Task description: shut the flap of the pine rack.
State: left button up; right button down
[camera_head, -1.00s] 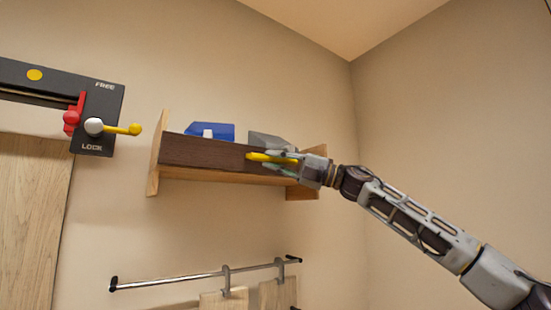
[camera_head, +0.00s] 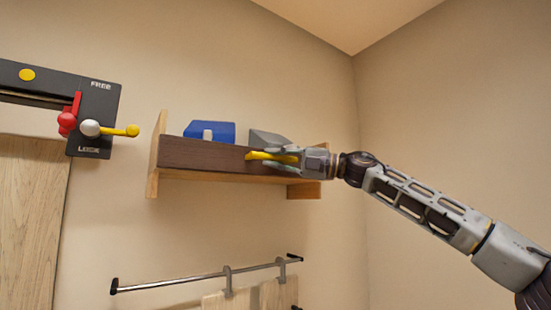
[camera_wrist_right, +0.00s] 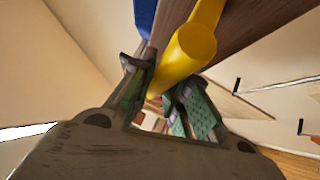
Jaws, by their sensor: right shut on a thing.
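The pine rack (camera_head: 154,152) is fixed high on the wall. Its dark brown flap (camera_head: 200,154) stands across the front; I cannot tell whether it is fully shut. A yellow bar handle (camera_head: 257,155) is on the flap's right part. My right gripper (camera_head: 284,157) comes from the right and is shut on this handle. In the right wrist view the yellow handle (camera_wrist_right: 182,56) lies between my fingers (camera_wrist_right: 160,98), with the brown flap (camera_wrist_right: 255,22) beside it. The fingers hide part of the handle. My left gripper is not in view.
A blue object (camera_head: 222,130) and a grey one (camera_head: 266,138) show above the flap's top edge. A metal rail (camera_head: 190,279) with hooks and boards is below. A dark lock panel (camera_head: 100,118) with red and yellow levers is at left. The wall between is clear.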

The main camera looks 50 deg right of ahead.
jog(key=c, duration=1.7)
grip_release()
jog(key=shift+w, duration=0.1)
jog(key=shift+o, duration=0.2)
jog(key=shift+d, duration=0.1)
jog(key=v, duration=1.2)
